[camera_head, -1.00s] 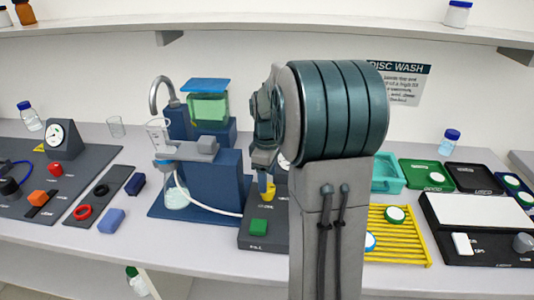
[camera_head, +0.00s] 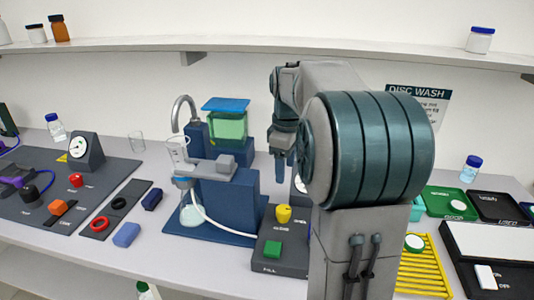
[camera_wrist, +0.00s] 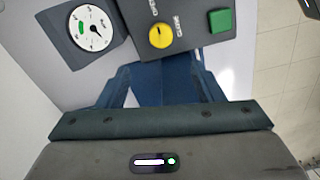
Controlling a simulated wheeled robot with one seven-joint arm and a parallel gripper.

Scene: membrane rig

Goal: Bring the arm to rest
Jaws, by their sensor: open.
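My gripper (camera_head: 281,165) hangs from the raised arm with its fingers pointing down, above and behind the fill panel (camera_head: 283,262). It is open and empty in the wrist view (camera_wrist: 160,84), with a finger on each side. The fill panel carries a yellow knob (camera_head: 284,213) and a green button (camera_head: 273,249). In the wrist view the yellow knob (camera_wrist: 161,36), green button (camera_wrist: 220,20) and a round white gauge (camera_wrist: 91,28) lie beyond the fingers. My arm hides part of the bench in the head view.
The blue filter stand (camera_head: 226,195) with a green tank (camera_head: 228,125) and a flask is just left of the gripper. A yellow rack (camera_head: 424,272) and a green tray (camera_head: 447,204) lie to the right. A wall shelf (camera_head: 230,43) runs above.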

